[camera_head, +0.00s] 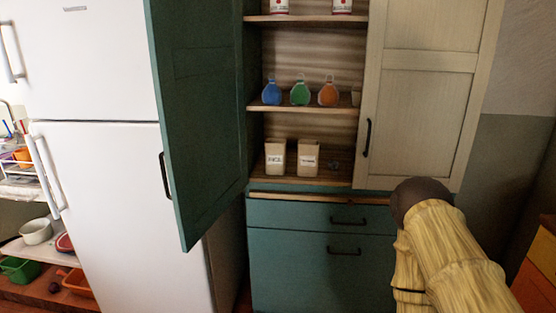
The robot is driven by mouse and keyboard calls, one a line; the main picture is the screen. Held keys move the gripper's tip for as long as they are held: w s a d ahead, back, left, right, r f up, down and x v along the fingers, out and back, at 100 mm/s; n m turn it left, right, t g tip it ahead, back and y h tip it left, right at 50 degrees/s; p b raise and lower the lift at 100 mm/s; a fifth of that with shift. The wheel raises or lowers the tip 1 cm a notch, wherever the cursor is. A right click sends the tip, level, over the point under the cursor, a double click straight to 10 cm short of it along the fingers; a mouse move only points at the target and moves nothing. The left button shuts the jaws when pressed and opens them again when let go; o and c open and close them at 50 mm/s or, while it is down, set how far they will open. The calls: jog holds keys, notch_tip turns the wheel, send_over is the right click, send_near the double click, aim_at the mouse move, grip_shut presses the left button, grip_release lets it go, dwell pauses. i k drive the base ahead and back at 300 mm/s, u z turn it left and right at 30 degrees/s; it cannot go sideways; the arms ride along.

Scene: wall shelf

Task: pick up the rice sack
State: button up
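Two small beige sacks stand upright side by side on the lowest shelf of the open cabinet. The left one appears to be the rice sack (275,158); its small label looks like "RICE". The right sack (308,159) has a label too small to read. My arm rises at the lower right, in front of the cabinet's right side and well apart from the sacks. My gripper is not in view.
The green left door (200,110) stands open toward me; the pale right door (417,95) is beside the opening. Blue (272,93), green (300,94) and orange (328,95) bottles stand on the middle shelf. Drawers (315,215) lie below; a white fridge (90,190) is left.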

aim_at(276, 148)
jog(key=u, duration=0.3)
jog(key=i, duration=0.8)
jog(key=u, duration=0.6)
